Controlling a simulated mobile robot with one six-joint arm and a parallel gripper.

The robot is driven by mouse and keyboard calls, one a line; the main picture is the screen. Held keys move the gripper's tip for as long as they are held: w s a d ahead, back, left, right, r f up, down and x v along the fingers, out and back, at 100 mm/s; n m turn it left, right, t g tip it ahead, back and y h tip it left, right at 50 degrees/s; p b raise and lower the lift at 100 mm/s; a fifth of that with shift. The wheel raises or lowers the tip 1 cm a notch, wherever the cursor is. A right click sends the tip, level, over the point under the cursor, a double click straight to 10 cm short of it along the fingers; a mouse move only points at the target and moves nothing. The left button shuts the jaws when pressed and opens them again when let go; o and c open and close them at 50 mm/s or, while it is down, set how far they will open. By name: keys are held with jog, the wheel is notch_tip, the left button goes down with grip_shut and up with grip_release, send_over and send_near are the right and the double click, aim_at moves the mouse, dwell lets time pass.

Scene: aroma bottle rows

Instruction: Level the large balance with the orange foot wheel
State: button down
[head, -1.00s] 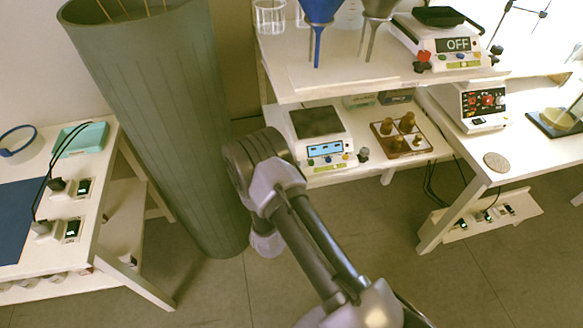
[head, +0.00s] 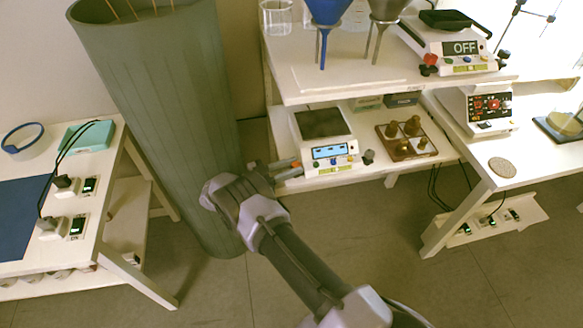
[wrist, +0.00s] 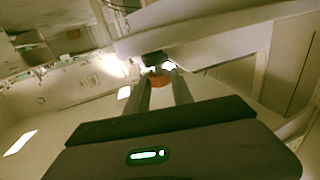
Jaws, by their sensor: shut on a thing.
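A white balance (head: 341,166) with a dark square pan and a lit blue display stands on the lower shelf in the head view. My gripper (head: 286,170) is at its left front corner, reaching in from the left. In the wrist view the orange foot wheel (wrist: 158,81) sits between the tips of my two fingers (wrist: 160,88), and my gripper is shut on it. The wheel is small and partly hidden by the fingers. A dark knob (head: 369,156) shows at the balance's right front corner.
A tray of brass weights (head: 400,152) stands right of the balance. The upper shelf (head: 345,78) overhangs it and carries funnels and another balance (head: 458,50) reading OFF. A tall green bin (head: 165,110) stands close to my arm on the left.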

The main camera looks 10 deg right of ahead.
jog(key=shift+w+m+g, duration=0.1)
jog(key=shift+m+g, duration=0.4)
jog(key=shift+g, duration=0.6)
jog(key=c, duration=1.1)
grip_release()
